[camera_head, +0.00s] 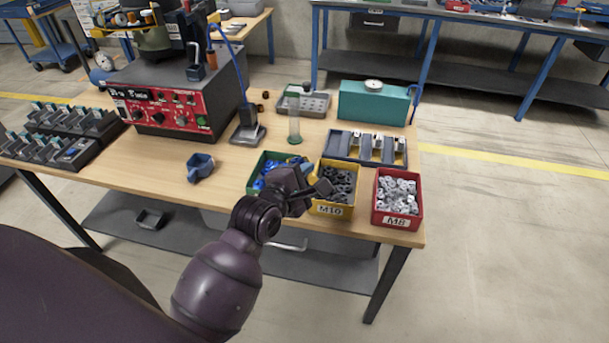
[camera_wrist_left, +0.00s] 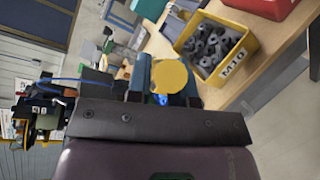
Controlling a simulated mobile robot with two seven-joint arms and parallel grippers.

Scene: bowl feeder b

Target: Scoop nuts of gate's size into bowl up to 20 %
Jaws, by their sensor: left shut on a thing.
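My left gripper (camera_head: 312,188) is over the green bin and the left edge of the yellow bin. In the left wrist view its fingers (camera_wrist_left: 165,82) are shut on a round yellowish thing (camera_wrist_left: 169,75), seen end-on; I cannot tell what it is. The green bin (camera_head: 254,173) holds blue nuts (camera_head: 262,181), partly hidden by the gripper. The yellow bin (camera_head: 336,210), marked M10, holds dark nuts (camera_head: 340,180). The red bin (camera_head: 397,221), marked M8, holds silver nuts (camera_head: 397,190). The feeder bowl (camera_head: 153,38) sits on the red-fronted machine (camera_head: 165,112); its gate is too small to make out.
A blue scoop-like cup (camera_head: 200,167) lies on the table (camera_head: 150,172) left of the bins. Behind the bins stand a tray with several metal blocks (camera_head: 362,147), a clear cylinder (camera_head: 294,125) and a teal case (camera_head: 375,103). The table's front-middle left of the bins has free room.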

